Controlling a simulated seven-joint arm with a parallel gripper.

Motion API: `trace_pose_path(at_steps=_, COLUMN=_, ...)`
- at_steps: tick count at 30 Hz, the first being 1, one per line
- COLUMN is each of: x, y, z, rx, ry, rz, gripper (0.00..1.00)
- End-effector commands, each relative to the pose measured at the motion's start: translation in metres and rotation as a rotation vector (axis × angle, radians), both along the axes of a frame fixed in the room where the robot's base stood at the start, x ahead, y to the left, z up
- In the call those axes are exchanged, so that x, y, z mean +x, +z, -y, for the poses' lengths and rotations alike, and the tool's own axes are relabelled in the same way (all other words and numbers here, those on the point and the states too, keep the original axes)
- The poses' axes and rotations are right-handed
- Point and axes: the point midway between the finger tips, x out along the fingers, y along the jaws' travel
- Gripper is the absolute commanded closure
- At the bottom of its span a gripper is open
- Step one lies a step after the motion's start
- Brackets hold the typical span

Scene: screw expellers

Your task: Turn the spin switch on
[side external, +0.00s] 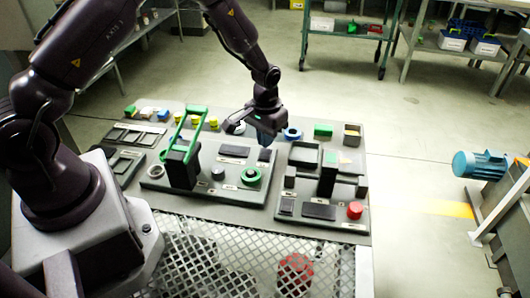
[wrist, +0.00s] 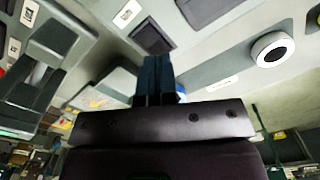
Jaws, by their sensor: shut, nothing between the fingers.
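No label is readable, so I cannot tell for certain which control is the spin switch. Round controls on the panel (side external: 150,196) include a green knob (side external: 251,176) and a dark knob (side external: 217,173). My gripper (side external: 265,140) is above the panel's back middle, pointing down, with its dark blue fingers closed together and empty. In the wrist view its fingertips (wrist: 156,60) are just beside a dark square piece (wrist: 152,38). A round control with a white rim and dark face (wrist: 272,50) is at the right there. I cannot tell whether the fingers touch anything.
A tall green-handled lever (side external: 187,145) stands left of my gripper. Dark upright blocks (side external: 328,175) and a red button (side external: 355,210) are to the right. A metal mesh (side external: 220,255) lies in front.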

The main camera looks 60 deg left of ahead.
Motion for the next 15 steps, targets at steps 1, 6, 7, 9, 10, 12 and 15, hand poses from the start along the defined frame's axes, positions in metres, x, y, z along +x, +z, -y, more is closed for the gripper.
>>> trace_pose_path(at_steps=1, x=0.0, y=-0.001, z=0.0, rx=0.0, ry=0.0, rz=0.0, gripper=1.0)
trace_pose_path(at_steps=6, x=0.0002, y=-0.0035, z=0.0, rx=0.0, ry=0.0, rz=0.0, gripper=1.0)
trace_pose_path(at_steps=7, x=0.0002, y=-0.0039, z=-0.0001, rx=0.0, ry=0.0, rz=0.0, gripper=1.0)
trace_pose_path(at_steps=9, x=0.0003, y=-0.0049, z=0.0, rx=0.0, ry=0.0, rz=0.001, gripper=1.0)
trace_pose_path(at_steps=10, x=0.0004, y=-0.0053, z=0.0, rx=0.0, ry=0.0, rz=0.001, gripper=1.0)
trace_pose_path(at_steps=12, x=0.0004, y=-0.0063, z=0.0, rx=0.0, ry=0.0, rz=0.001, gripper=1.0)
trace_pose_path(at_steps=15, x=0.0005, y=-0.0078, z=0.0, rx=0.0, ry=0.0, rz=0.001, gripper=1.0)
